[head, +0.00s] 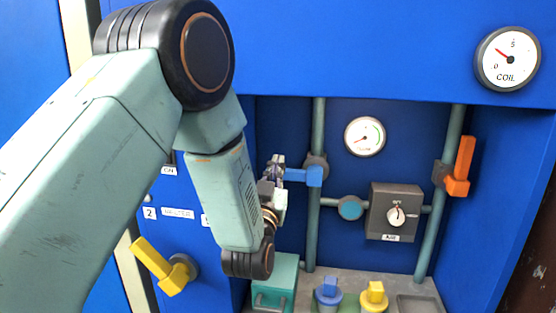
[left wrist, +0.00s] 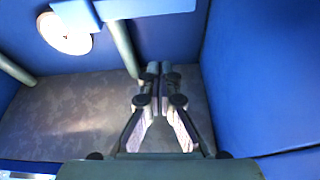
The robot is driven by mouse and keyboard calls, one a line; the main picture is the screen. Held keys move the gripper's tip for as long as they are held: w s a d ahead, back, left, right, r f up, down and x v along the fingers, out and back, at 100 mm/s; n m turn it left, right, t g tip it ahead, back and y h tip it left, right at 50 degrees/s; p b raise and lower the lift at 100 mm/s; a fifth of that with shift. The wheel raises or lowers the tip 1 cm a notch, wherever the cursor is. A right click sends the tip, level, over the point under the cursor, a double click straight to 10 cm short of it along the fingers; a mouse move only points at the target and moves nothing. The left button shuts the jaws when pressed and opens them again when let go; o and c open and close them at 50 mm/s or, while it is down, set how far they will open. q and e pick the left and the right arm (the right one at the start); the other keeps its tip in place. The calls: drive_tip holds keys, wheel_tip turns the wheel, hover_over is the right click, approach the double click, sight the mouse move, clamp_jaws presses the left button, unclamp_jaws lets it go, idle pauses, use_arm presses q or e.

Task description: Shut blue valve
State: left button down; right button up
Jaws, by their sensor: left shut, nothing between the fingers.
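The blue valve has a blue lever (head: 303,175) on the left vertical pipe in the recess. The lever lies about level, sticking out to the left of the pipe. My left gripper (head: 277,160) is shut and empty, close to the lever's left end; whether it touches cannot be told. In the left wrist view, my shut fingertips (left wrist: 161,70) point toward the recess, with a blue bar (left wrist: 148,8), likely the lever, at the top edge. My right gripper is not in view.
An upright orange lever (head: 461,166) is on the right pipe. A yellow lever (head: 160,266) sticks out at lower left. A grey switch box (head: 381,212) is between the pipes. Blue (head: 328,293) and yellow (head: 374,297) knobs and a teal box (head: 275,277) stand on the ledge.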

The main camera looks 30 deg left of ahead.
use_arm(q)
drive_tip(key=v, duration=0.5)
drive_tip(key=shift+s+d+f, duration=0.15)
drive_tip(key=shift+f, duration=0.2)
drive_tip(key=shift+s, duration=0.1)
drive_tip(key=s+d+f+g+h, duration=0.1)
drive_tip(key=s+f+g, duration=0.1)
drive_tip(key=f, duration=0.6)
drive_tip(key=s+f+g+h, duration=0.1)
drive_tip(key=s+f+g, duration=0.2)
drive_tip(key=f, duration=0.6)
drive_tip(key=s+d+f+m+g+h, duration=0.1)
drive_tip(key=s+f+g+h, duration=0.1)
drive_tip(key=f+g, duration=0.4)
drive_tip(key=shift+s+d+f+b, duration=0.15)
drive_tip(key=shift+s+f, duration=0.2)
drive_tip(key=shift+f, duration=0.25)
drive_tip(key=shift+s+d+f+b, duration=0.2)
drive_tip(key=shift+s+f, duration=0.2)
drive_tip(key=shift+f, duration=0.25)
drive_tip(key=s+f+g, duration=0.5)
drive_tip(key=s+f, duration=0.3)
drive_tip(key=s, duration=0.6)
drive_tip(key=s+d+f+g+h, duration=0.1)
drive_tip(key=s+f+g, duration=0.4)
drive_tip(key=s, duration=0.8)
wheel_tip(320, 180, down, 3)
drive_tip(key=shift+s+d+r, duration=0.1)
drive_tip(key=shift+s+d, duration=0.25)
drive_tip(key=shift+s, duration=0.05)
